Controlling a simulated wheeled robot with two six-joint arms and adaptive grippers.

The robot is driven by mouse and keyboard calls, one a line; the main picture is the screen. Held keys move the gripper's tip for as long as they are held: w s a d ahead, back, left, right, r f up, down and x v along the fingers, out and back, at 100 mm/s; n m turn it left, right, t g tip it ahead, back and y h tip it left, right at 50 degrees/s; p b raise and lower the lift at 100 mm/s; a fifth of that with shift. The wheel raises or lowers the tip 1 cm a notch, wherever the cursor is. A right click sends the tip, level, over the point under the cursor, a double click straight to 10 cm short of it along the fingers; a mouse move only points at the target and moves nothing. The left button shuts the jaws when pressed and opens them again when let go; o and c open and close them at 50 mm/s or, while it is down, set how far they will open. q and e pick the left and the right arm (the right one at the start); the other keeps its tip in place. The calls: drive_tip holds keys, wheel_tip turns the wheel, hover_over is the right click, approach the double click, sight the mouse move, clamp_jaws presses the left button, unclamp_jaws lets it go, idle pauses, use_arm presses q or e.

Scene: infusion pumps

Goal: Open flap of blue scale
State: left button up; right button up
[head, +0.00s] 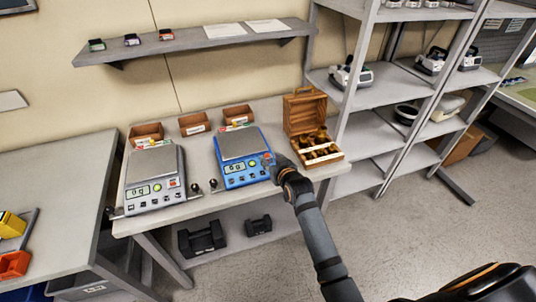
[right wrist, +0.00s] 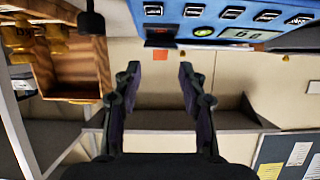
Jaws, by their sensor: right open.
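The blue scale (head: 232,181) stands on the table with a grey weighing plate (head: 238,142) on top and a lit display on its front. My right gripper (head: 273,162) is at the scale's front right corner, its arm coming from the lower right. In the right wrist view, the blue scale front (right wrist: 222,12) with buttons and display fills the top edge. My right gripper (right wrist: 159,76) is open there, with nothing between its fingers. My left gripper is not in view.
A grey scale (head: 152,204) stands left of the blue one. An open wooden box of weights (head: 305,112) stands close on the right. Small brown bins (head: 194,125) line the back of the table (head: 275,207). A shelf rack (head: 372,95) rises at right.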

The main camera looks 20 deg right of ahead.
sight(267, 154)
drive_tip(key=shift+x, duration=1.95)
drive_tip(key=shift+c, duration=0.3)
clamp_jaws()
